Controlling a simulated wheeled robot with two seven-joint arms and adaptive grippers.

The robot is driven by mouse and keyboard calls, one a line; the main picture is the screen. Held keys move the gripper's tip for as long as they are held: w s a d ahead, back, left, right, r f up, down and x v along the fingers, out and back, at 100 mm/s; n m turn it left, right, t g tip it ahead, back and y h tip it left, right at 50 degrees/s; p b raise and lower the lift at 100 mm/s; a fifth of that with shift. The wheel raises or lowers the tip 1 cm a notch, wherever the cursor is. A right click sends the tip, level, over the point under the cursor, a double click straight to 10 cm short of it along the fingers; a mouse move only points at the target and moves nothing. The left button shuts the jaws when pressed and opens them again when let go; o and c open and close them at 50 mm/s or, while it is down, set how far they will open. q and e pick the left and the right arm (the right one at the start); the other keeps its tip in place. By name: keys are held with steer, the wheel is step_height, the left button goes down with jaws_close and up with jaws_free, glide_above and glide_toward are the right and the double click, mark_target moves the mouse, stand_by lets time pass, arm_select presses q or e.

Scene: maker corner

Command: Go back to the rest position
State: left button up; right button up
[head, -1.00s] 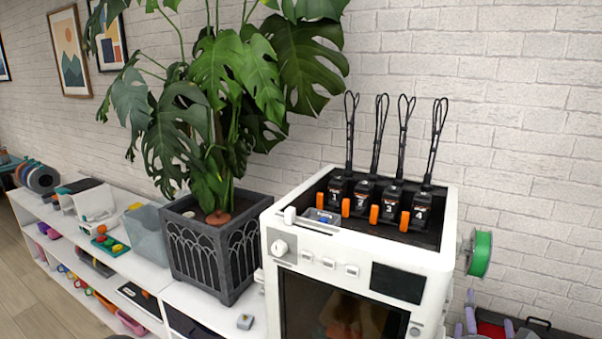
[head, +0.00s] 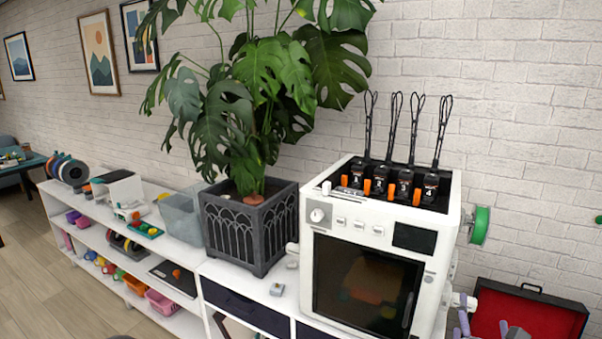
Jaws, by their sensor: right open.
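My right gripper (head: 485,325) shows only in part at the bottom right edge of the head view. Its grey-purple fingers are apart, and nothing is seen between them. It is in front of a red-lined open case (head: 540,318), below and to the right of the white printer-like machine (head: 435,275). The rest of the right arm is cut off by the frame. My left gripper is not in view.
The machine has several numbered black units on top and a green spool (head: 480,225) at its side. A plant in a dark planter (head: 245,235) stands left of it. A white shelf (head: 135,230) with bins and tools runs left. Floor (head: 40,285) is clear there.

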steer(key=w+a+f+n+g+y, duration=0.1)
steer(key=a+f+n+g+y, duration=0.2)
steer(key=f+n, duration=0.55)
steer(key=w+a+f+n+g+y, duration=0.15)
steer(key=a+f+n, duration=0.35)
steer(key=f, duration=0.6)
steer(key=w+a+f+n+g+y, duration=0.2)
steer(key=a+f+n+y, duration=0.15)
steer(key=f+n, duration=0.5)
steer(key=s+a+f+n+g+y, duration=0.2)
steer(key=s+a+f+n+g, duration=0.2)
steer(key=s+a+f+n, duration=0.2)
steer(key=s+a+f+n+g+y, duration=0.2)
steer(key=s+a+f+n+g, duration=0.3)
steer(key=s+f+n, duration=0.5)
steer(key=s+a+f, duration=0.1)
steer(key=s+f, duration=0.3)
steer(key=f, duration=0.4)
steer(key=shift+s+a+f, duration=0.15)
steer(key=shift+f, duration=0.15)
